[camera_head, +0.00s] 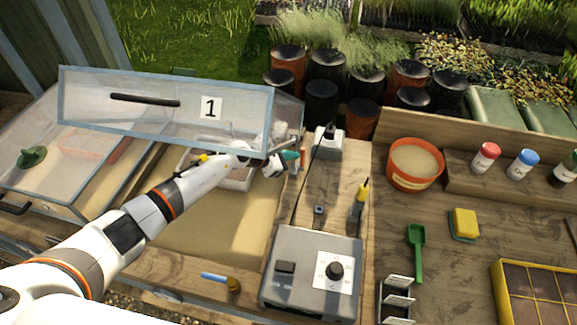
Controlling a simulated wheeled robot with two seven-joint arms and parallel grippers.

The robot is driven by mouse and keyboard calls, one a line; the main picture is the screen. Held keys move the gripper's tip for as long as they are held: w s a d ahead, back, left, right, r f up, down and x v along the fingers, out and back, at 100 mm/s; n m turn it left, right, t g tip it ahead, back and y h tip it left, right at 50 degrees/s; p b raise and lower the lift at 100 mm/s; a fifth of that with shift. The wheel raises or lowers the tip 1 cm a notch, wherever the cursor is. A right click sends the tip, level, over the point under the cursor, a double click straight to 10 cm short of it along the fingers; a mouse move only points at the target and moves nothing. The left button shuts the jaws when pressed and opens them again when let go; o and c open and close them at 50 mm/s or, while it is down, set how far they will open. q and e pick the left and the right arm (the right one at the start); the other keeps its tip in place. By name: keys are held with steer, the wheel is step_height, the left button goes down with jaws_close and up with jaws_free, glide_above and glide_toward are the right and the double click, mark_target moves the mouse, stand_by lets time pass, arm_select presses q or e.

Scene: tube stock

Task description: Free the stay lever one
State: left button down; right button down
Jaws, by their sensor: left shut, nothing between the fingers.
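The clear lid marked 1 (235,128) stands tilted up over a sand-filled bed (215,222), with a black handle (145,101) on its face. My left arm reaches across the bed to the lid's right end. My left gripper (276,166) is shut and empty there, close to a thin grey bar (286,147) by the lid's lower right corner. This bar may be the stay or its lever; I cannot make out which. Whether the gripper touches it cannot be told. My wrist hides part of a pale tray (237,184) under the lid. My right gripper is out of view.
A grey control box (312,268) with a knob and a cable stands in front. A second clear lid (75,150) covers the bed at left. An orange pot (415,165) is at right.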

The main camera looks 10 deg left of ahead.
arm_select(q)
steer(key=shift+a+r+p, duration=0.1)
steer(key=shift+r+p, duration=0.35)
steer(key=shift+r, duration=0.25)
steer(key=b+v, duration=0.1)
steer(key=v, duration=0.6)
steer(key=shift+s, duration=0.15)
steer(key=shift+a+r, duration=0.1)
